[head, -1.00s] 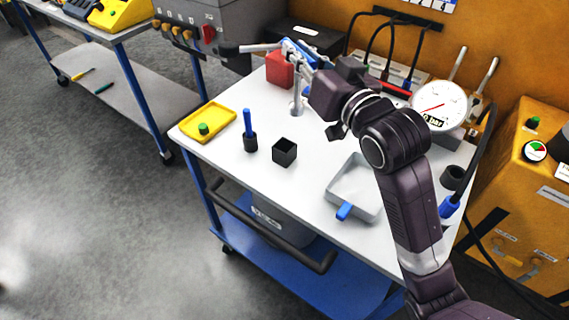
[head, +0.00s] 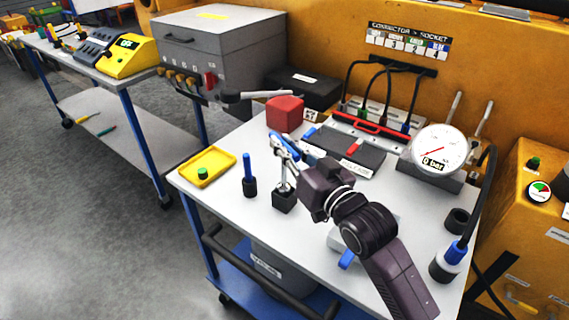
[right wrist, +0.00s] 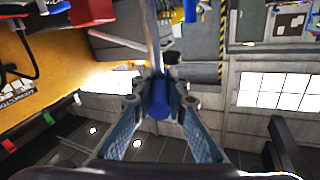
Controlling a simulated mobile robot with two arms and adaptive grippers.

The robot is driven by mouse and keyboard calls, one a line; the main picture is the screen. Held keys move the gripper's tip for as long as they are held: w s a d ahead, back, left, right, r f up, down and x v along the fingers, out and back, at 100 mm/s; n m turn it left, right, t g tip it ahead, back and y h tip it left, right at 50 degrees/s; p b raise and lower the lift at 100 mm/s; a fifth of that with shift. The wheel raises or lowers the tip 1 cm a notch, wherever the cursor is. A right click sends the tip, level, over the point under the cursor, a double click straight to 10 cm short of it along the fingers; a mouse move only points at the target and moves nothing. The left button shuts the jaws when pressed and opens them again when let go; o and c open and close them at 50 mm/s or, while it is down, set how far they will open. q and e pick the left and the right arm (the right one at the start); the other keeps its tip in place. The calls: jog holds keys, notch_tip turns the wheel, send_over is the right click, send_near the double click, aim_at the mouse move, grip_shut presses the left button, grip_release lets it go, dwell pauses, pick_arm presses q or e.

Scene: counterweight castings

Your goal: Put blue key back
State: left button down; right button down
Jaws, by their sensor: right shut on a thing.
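My right gripper (head: 290,152) is shut on the blue key, above the left half of the white table. The blue key's metal shaft (head: 284,178) points down, and its lower end is at the small black square box (head: 284,200). I cannot tell if the end is inside the box or just above it. In the right wrist view the blue handle (right wrist: 158,100) lies between the two fingers. A dark board (head: 345,150) behind the gripper has one blue and one red piece on it. My left gripper is out of view.
A yellow tray (head: 207,167) with a green piece and a blue rod in a black holder (head: 249,180) stand on the left. A grey tray with a blue tab (head: 347,260) is partly behind my arm. A red block (head: 285,113) and pressure gauge (head: 438,151) stand further back.

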send_over(284, 184)
jog(key=shift+w+f, duration=0.15)
jog(key=shift+f, duration=1.05)
jog(key=shift+w+f, duration=0.15)
jog(key=shift+f, duration=1.05)
jog(key=c, duration=1.9)
grip_release()
jog(key=shift+f, duration=0.15)
jog(key=shift+c, duration=0.2)
jog(key=b+v, duration=0.1)
jog(key=v, duration=1.1)
jog(key=shift+b, duration=0.3)
